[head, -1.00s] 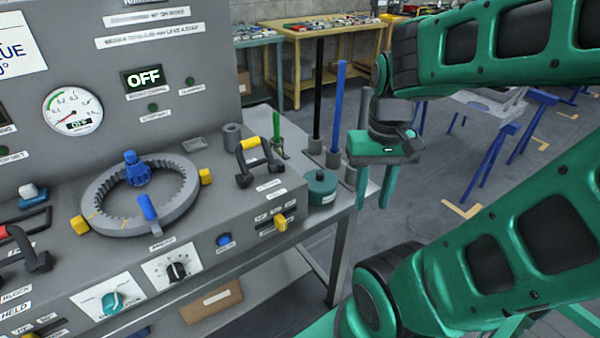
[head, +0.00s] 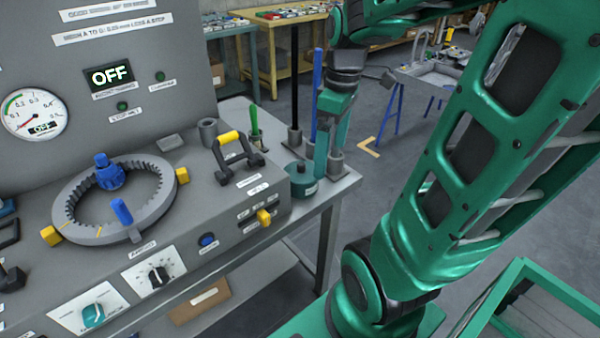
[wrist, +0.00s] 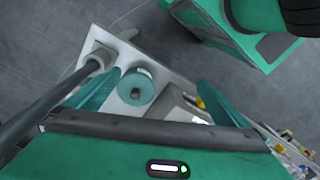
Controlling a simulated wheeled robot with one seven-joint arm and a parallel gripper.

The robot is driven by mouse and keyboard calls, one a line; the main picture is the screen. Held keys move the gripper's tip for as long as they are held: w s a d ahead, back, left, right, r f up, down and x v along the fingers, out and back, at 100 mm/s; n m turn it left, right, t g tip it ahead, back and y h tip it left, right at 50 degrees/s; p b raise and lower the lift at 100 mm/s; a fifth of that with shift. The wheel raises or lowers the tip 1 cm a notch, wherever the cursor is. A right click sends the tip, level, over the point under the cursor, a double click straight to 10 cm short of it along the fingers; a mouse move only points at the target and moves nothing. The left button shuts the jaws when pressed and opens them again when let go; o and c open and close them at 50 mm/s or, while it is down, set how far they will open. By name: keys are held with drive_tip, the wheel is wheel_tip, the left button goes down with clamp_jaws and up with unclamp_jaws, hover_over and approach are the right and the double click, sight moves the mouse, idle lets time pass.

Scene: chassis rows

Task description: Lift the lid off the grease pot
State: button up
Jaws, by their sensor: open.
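The grease pot (head: 302,188) is a short teal cylinder with a pale label, standing on the bench's right end. Its round teal lid (wrist: 136,80) shows from above in the wrist view, with a small dark knob (wrist: 136,93) at its middle. The lid sits on the pot. My gripper (head: 327,170) is open, its fingers pointing down beside the pot and partly overlapping its right side in the head view. In the wrist view the lid appears between the fingers of my gripper (wrist: 160,78), nearer the left finger. I cannot tell the height of the fingertips exactly.
Upright blue (head: 318,85) and black (head: 296,85) rods in grey bases stand close behind the pot. A green-handled tool (head: 254,122) and a yellow-gripped handle (head: 230,140) are to its left. The bench edge is just right of it.

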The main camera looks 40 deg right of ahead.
drive_tip(key=w+d+n, duration=0.1)
drive_tip(key=w+n, duration=0.9)
drive_tip(key=n, duration=0.2)
drive_tip(key=n+y, duration=0.1)
hover_over(301, 163)
drive_tip(key=f, duration=0.3)
drive_tip(key=d+f, duration=0.1)
drive_tip(key=f, duration=0.1)
drive_tip(key=shift+w+f, duration=0.15)
drive_tip(key=shift+f, duration=0.1)
drive_tip(key=shift+a+f, duration=0.2)
drive_tip(key=shift+f, duration=0.75)
drive_tip(key=shift+a+f, duration=0.15)
drive_tip(key=shift+f, duration=0.75)
drive_tip(key=shift+a+f, duration=0.2)
drive_tip(key=shift+f, duration=0.75)
drive_tip(key=c, duration=1.1)
